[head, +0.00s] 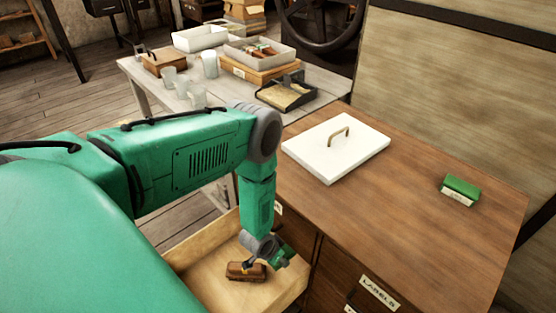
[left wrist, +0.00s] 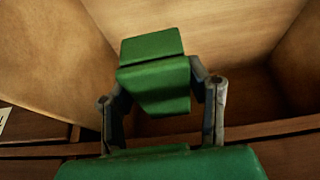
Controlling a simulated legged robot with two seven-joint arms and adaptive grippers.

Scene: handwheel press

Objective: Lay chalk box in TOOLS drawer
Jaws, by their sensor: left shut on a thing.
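My left gripper (head: 268,250) reaches down over the open wooden drawer (head: 205,250). It is shut on a small dark green box (head: 285,257), which I take to be the chalk box. In the left wrist view the box (left wrist: 155,80) sits between the two grey fingers, tilted, with pale drawer boards behind it. A brown block, perhaps a brush (head: 246,271), lies in the drawer just below the gripper. I cannot read the open drawer's label. My right gripper is not in view.
The brown cabinet top (head: 420,165) holds a white lid with a brass handle (head: 336,148) and another green box with a white label (head: 460,190). A drawer labelled LABELS (head: 379,292) is shut. A grey table behind carries trays, cups and a dustpan (head: 287,93).

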